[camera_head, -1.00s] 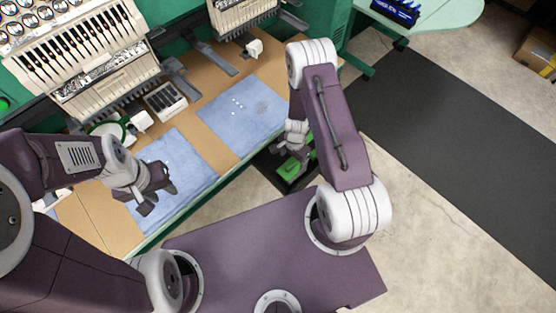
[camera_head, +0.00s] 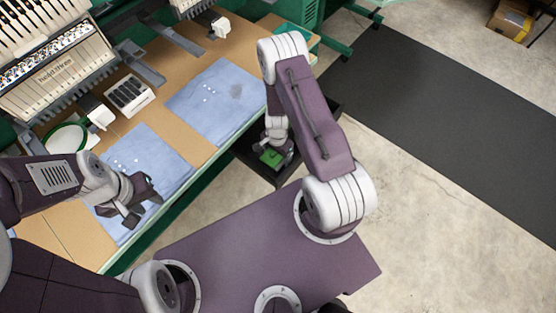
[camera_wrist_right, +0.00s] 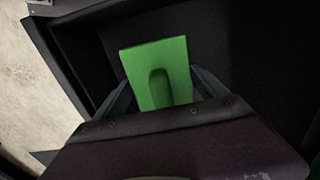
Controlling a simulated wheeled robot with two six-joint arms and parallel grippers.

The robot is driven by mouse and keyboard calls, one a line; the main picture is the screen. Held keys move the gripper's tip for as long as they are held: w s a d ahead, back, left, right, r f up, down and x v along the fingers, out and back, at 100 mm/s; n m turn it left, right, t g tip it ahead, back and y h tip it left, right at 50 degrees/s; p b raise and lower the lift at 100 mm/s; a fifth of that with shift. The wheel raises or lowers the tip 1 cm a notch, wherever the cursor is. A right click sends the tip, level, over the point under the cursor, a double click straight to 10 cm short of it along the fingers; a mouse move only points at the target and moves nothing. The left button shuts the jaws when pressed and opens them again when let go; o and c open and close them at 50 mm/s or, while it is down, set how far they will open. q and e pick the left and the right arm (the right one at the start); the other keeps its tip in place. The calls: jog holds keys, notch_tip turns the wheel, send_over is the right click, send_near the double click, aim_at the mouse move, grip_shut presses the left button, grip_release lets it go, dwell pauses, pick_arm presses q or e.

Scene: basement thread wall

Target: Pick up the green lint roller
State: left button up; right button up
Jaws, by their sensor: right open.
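The green lint roller (camera_wrist_right: 158,75) lies in an open dark drawer (camera_wrist_right: 85,60) under the table edge. In the right wrist view it shows as a flat green block with a raised rounded bar. My right gripper (camera_wrist_right: 160,92) is open, with one finger on each side of it; I cannot tell whether they touch it. In the head view the roller (camera_head: 271,158) is partly hidden by my right gripper (camera_head: 277,150), which reaches down into the drawer. My left gripper (camera_head: 143,204) is open and empty over the front blue cloth (camera_head: 150,155).
The wooden table holds a second blue cloth (camera_head: 218,100), a black-and-white tray (camera_head: 129,95) and embroidery machines (camera_head: 60,70). The drawer walls stand close around my right gripper. A dark mat (camera_head: 430,120) covers the floor at the right, with a cardboard box (camera_head: 510,20) beyond it.

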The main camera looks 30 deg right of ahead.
jog(key=shift+r, duration=0.1)
jog(key=shift+c, duration=0.6)
jog(key=c, duration=1.1)
jog(key=shift+r, duration=0.1)
notch_tip(320, 180, up, 10)
jog(key=p, duration=1)
jog(key=shift+r, duration=0.1)
